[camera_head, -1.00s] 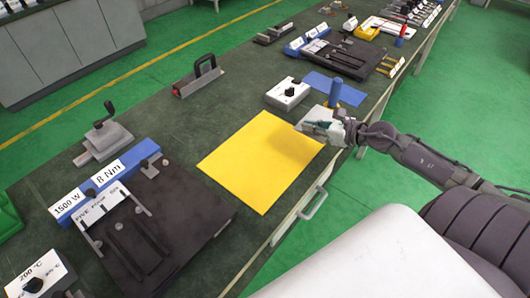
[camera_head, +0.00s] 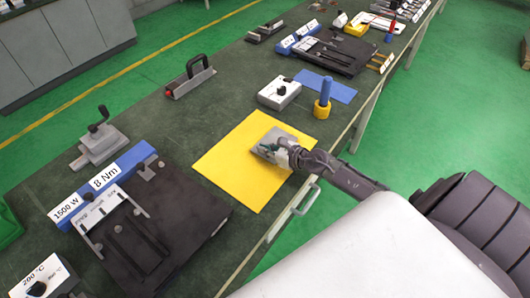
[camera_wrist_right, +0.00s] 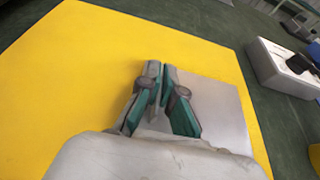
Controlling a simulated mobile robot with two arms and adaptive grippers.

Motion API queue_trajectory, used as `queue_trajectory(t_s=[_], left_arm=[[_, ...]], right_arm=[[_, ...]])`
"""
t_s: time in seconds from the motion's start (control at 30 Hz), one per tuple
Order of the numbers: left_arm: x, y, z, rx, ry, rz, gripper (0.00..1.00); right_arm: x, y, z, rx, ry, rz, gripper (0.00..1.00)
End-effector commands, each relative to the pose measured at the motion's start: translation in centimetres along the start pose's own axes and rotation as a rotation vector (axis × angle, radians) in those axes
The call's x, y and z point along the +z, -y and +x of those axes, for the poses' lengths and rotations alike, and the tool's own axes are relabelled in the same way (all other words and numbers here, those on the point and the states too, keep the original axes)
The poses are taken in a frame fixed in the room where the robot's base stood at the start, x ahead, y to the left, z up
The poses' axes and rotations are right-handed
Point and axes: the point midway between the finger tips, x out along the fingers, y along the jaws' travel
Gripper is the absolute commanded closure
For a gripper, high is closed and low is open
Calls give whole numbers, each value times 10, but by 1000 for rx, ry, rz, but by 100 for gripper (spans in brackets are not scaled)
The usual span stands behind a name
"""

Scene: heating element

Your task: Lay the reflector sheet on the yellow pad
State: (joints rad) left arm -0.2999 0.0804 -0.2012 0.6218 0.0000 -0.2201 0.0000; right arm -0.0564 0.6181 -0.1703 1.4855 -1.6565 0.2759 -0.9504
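The reflector sheet (camera_head: 287,133) is a flat grey square at the right part of the yellow pad (camera_head: 228,165). In the right wrist view the sheet (camera_wrist_right: 218,110) shows beneath and to the right of the fingers, over the yellow pad (camera_wrist_right: 60,80). My right gripper (camera_head: 265,148) is at the sheet's near-left part. Its fingertips (camera_wrist_right: 158,72) are together and appear shut on the sheet; the grip itself is partly hidden. I cannot tell whether the sheet rests fully on the pad or is slightly above it. My left gripper is not in view.
A dark fixture (camera_head: 150,230) lies to the left. A blue mat (camera_head: 328,88) lies behind. The pad's left half is bare.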

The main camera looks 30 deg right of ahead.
Motion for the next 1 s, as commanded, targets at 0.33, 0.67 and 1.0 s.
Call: queue_trajectory(t_s=[0.33, 0.67, 1.0], left_arm=[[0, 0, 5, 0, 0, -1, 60], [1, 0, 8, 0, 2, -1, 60], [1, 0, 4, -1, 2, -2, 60]], right_arm=[[-7, 0, 3, 0, 2, -1, 100], [-11, 0, 4, 0, 1, 0, 69], [-7, 0, 3, 0, 1, 0, 69]])
